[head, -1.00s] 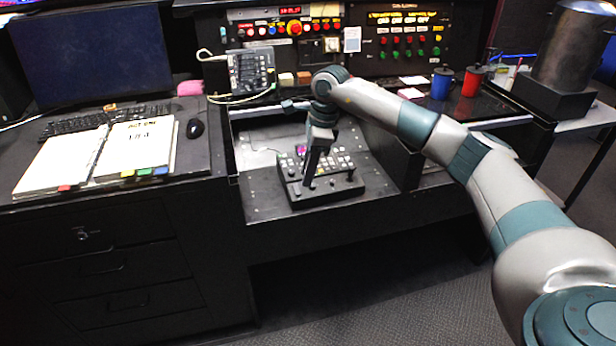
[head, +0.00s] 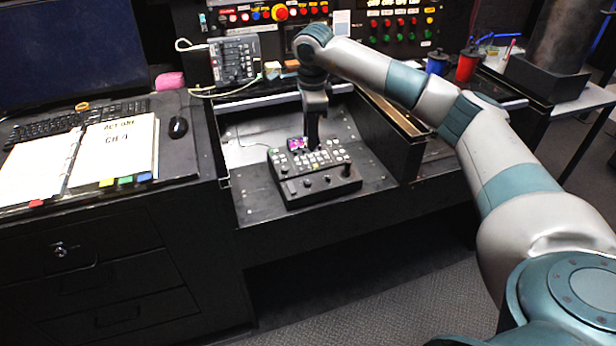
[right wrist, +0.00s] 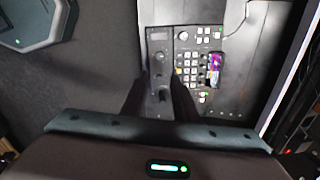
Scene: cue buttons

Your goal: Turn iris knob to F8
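The control console (head: 318,190) sits on the lowered desk shelf, with a small lit screen (head: 297,145), rows of keys and a front strip of dark knobs (head: 328,179). In the right wrist view the console (right wrist: 172,40) shows its knob strip (right wrist: 160,57) between and beyond my fingertips. Which knob is the iris knob, and its setting, are too small to read. My right gripper (head: 313,143) points down above the keys beside the screen, behind the knob strip. In the right wrist view its fingers (right wrist: 162,80) are apart with nothing held. My left gripper is not in view.
An open binder (head: 112,150), keyboard and mouse (head: 178,127) lie on the left desk. A panel with a red emergency button (head: 279,12) stands behind. Blue and red cups (head: 467,66) are at the right. Shelf walls flank the console; its front is clear.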

